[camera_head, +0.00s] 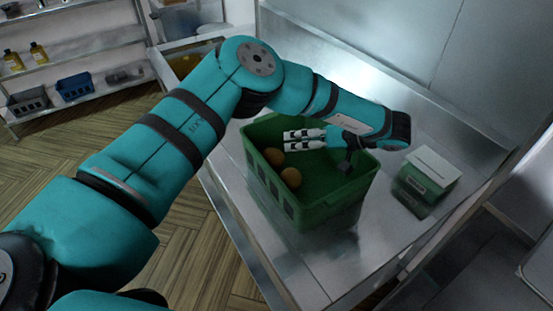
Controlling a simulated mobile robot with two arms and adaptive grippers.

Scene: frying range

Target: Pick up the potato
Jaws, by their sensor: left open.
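Two brown potatoes lie in the left part of the green crate, one farther back (273,156) and one nearer (291,178). The green crate (322,213) stands on the metal counter. My left gripper (288,141) is open and empty. It reaches in from the right over the crate, its fingers pointing left, just above and right of the farther potato in the picture. I cannot tell its exact height above the potatoes. My right gripper is not in view.
A small green box with a white top (432,170) stands on the metal counter (462,136) right of the crate. A metal wall is behind. A shelf (88,95) with bottles and bins is at the far left. Bare counter lies around the crate.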

